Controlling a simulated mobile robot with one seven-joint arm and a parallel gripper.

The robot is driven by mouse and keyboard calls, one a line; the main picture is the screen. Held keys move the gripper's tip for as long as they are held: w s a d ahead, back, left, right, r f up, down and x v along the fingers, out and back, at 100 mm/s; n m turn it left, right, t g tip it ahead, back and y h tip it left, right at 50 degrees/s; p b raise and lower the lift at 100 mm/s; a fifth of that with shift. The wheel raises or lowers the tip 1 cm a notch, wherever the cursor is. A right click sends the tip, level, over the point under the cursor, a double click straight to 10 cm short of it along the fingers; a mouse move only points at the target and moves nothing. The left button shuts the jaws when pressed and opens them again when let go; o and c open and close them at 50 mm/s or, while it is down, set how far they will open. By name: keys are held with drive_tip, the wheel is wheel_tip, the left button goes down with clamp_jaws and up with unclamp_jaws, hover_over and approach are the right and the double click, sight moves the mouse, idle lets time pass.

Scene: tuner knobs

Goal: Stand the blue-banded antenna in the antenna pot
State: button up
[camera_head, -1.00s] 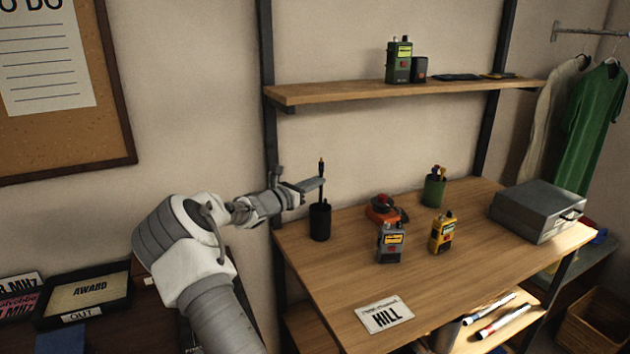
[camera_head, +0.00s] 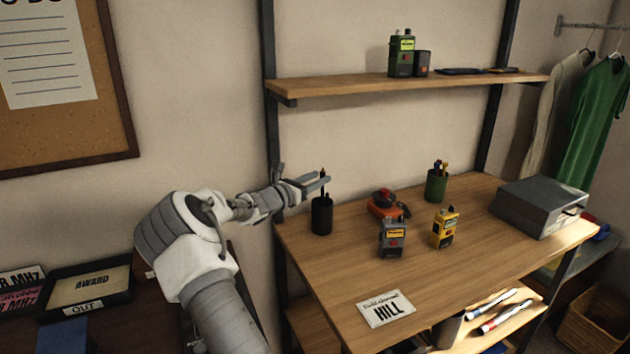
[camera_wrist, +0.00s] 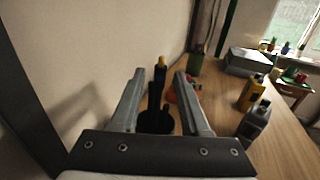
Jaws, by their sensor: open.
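The antenna (camera_head: 323,187), a thin dark rod with an orange-brown tip, stands nearly upright in the black antenna pot (camera_head: 321,217) at the desk's back left. I cannot make out a blue band on it. My gripper (camera_head: 323,177) is open above the pot, its fingers on either side of the antenna's upper part. In the wrist view the antenna (camera_wrist: 158,80) rises between the spread fingers, with gaps to both. The pot (camera_wrist: 153,122) is partly hidden behind the gripper there. A short dark stub also shows at its rim.
A grey radio (camera_head: 393,238), a yellow radio (camera_head: 444,230) and a red-orange object (camera_head: 385,207) stand right of the pot. Behind are a green cup (camera_head: 436,187) and a grey box (camera_head: 540,207). A shelf (camera_head: 400,85) hangs above. The desk's front middle is clear around the HILL card (camera_head: 386,308).

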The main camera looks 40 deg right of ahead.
drive_tip(key=s+a, duration=0.1)
drive_tip(key=a, duration=1.6)
drive_tip(key=shift+s+a+p, duration=0.15)
drive_tip(key=shift+s+p, duration=0.1)
drive_tip(key=shift+p, duration=0.2)
drive_tip(key=s+a+r+m+g+y+p, duration=0.1)
drive_tip(key=s+a+m+g+y+p, duration=0.2)
drive_tip(key=s+m+y, duration=0.75)
drive_tip(key=s+a+r+m+t+y+p, duration=0.1)
drive_tip(key=s+a+r+m+t+y, duration=0.2)
drive_tip(key=s+a, duration=0.7)
drive_tip(key=s+a+r+m+t+y+p, duration=0.1)
drive_tip(key=s+a+r+m+t+y, duration=0.3)
drive_tip(key=a, duration=1.1)
drive_tip(key=shift+s+a+r+m, duration=0.25)
drive_tip(key=shift+s+r+m, duration=0.5)
drive_tip(key=shift+s+r, duration=1.75)
